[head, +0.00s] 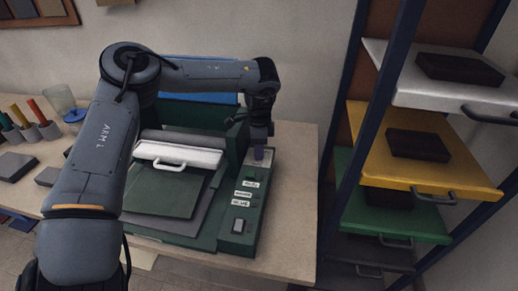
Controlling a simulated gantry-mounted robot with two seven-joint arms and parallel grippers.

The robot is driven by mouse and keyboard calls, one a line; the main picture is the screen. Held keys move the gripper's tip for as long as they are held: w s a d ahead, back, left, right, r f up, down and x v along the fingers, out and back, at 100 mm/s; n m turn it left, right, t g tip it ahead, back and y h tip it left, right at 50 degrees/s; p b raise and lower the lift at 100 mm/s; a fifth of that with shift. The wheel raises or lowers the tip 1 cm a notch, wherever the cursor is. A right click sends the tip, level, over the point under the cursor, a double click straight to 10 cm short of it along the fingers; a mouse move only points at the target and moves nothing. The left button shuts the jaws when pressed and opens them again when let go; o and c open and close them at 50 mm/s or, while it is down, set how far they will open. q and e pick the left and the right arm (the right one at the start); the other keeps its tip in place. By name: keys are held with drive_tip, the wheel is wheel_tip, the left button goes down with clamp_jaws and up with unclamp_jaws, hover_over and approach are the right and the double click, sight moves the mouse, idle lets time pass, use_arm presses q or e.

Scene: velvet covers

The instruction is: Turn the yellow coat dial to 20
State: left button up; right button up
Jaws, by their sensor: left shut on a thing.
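A dark green machine with a control panel (238,240) along its right side stands on the table. My left gripper (262,150) reaches down from above onto the far end of this panel, with its fingers shut on a small knob there. The knob is mostly hidden by the fingers, so its colour and the number it points to cannot be read. A pale plate (260,166) shows around the fingertips. Three small white labels (243,194) lie nearer on the panel, too small to read surely. My right gripper is not in view.
The machine has a white bar with a handle (178,155) and dark green sheets (160,193) in front of it. A rack with white (400,83), yellow (430,165) and green shelves (385,218) stands at right. Colored sticks and a glass (60,98) stand at left.

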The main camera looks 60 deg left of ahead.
use_arm(q)
drive_tip(key=shift+r+m, duration=0.1)
drive_tip(key=shift+m, duration=0.2)
drive_tip(key=shift+m+p, duration=0.85)
drive_tip(key=shift+m, duration=0.35)
drive_tip(key=shift+m+p, duration=0.65)
drive_tip(key=shift+m, duration=1.65)
drive_tip(key=o, duration=1)
drive_tip(key=shift+o, duration=0.2)
